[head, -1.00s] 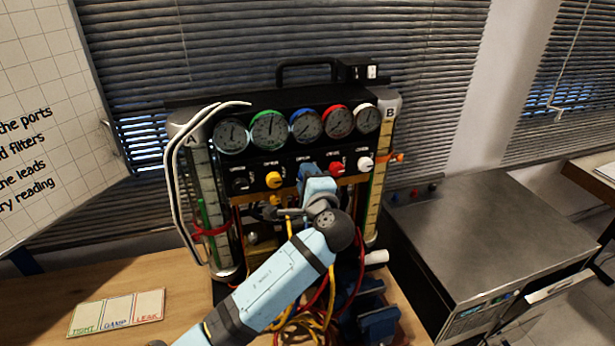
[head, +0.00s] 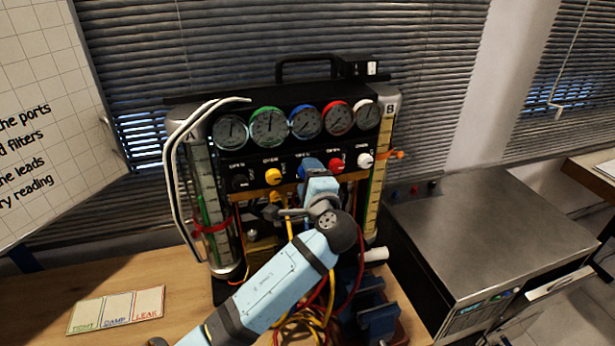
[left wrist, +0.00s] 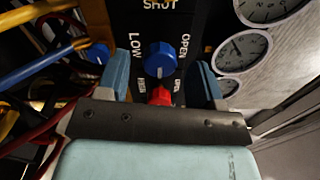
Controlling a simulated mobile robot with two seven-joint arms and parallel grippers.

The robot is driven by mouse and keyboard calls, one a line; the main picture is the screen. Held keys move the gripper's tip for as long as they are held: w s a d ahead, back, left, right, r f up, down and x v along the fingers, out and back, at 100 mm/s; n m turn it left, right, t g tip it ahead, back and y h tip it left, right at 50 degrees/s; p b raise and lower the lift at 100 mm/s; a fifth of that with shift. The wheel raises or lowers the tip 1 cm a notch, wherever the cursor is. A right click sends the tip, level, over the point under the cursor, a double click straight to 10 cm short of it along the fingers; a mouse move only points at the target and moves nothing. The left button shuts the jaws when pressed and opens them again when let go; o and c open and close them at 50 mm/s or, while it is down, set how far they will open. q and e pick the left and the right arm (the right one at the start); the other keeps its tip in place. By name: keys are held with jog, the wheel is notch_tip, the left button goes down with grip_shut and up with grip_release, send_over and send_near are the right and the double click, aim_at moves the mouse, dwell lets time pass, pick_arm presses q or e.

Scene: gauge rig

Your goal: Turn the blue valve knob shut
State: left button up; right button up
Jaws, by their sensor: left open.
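The blue valve knob (left wrist: 160,58) is on a black panel in the left wrist view, with SHUT above it, LOW at its left and OPEN at its right. A light mark shows near its lower edge. My left gripper (left wrist: 163,82) is open, one finger at each side of the knob in that view; I see no finger touching it. In the head view the left gripper (head: 321,184) is in front of the panel, and the blue knob (head: 311,165) is mostly hidden behind it. My right gripper is out of view.
The red knob (head: 337,165) and white knob (head: 366,161) are close on the right, the yellow knob (head: 273,176) on the left. Gauges (head: 306,121) line the top. Loose hoses (head: 325,305) hang below. A label card (head: 116,309) lies on the bench.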

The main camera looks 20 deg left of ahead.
pick_arm(q)
jog(key=b+v, duration=0.3)
jog(key=v, duration=0.9)
jog(key=shift+s+d, duration=0.25)
jog(key=shift+s, duration=0.05)
